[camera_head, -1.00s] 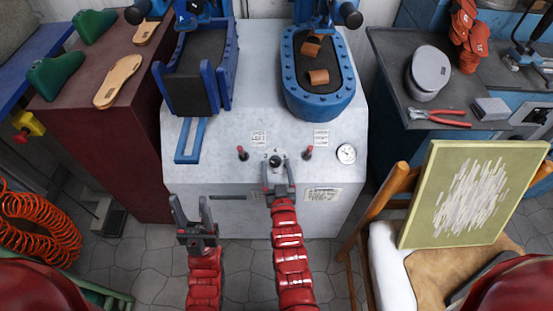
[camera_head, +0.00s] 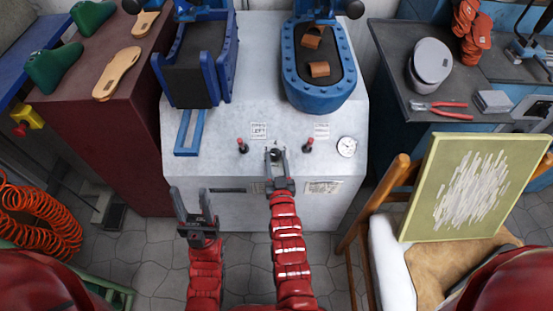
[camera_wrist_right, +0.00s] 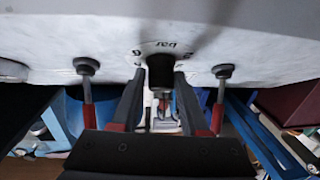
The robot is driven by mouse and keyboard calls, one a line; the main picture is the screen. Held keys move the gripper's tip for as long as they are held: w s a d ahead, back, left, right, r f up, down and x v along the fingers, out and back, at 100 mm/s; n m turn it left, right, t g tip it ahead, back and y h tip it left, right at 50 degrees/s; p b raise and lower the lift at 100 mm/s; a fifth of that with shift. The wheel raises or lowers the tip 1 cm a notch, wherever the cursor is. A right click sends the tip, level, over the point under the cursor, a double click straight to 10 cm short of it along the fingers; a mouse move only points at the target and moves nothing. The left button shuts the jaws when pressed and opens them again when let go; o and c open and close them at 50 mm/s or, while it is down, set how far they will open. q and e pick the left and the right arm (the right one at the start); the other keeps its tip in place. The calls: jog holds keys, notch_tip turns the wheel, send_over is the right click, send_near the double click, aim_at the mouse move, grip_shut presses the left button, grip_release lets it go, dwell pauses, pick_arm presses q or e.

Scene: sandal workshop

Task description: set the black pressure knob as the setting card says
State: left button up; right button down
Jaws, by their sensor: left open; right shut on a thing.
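The black pressure knob (camera_head: 274,153) is on the sloping front panel of the grey press, between two red-tipped levers. My right gripper (camera_head: 275,157) has its fingers on either side of the knob and is shut on it. In the right wrist view the dark knob (camera_wrist_right: 160,70) is between the fingertips (camera_wrist_right: 159,82), with "bar" and scale figures printed upside down around it. The pointer's setting is not readable. Small printed cards (camera_head: 259,130) (camera_head: 322,188) are on the press; their wording is too small to read surely. My left gripper (camera_head: 191,204) is open and empty, left of the knob.
Levers (camera_head: 242,146) (camera_head: 308,146) flank the knob closely. A round gauge (camera_head: 347,146) is further right. Blue press beds (camera_head: 317,98) (camera_head: 190,85) stand above the panel. A chair (camera_head: 400,180) with a green-framed picture (camera_head: 472,187) is at the right.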

jog(key=shift+m+h+b, duration=0.3)
jog(key=shift+m, duration=0.1)
jog(key=shift+c, duration=2.1)
grip_release()
jog(key=shift+a, duration=0.1)
jog(key=shift+s, duration=0.1)
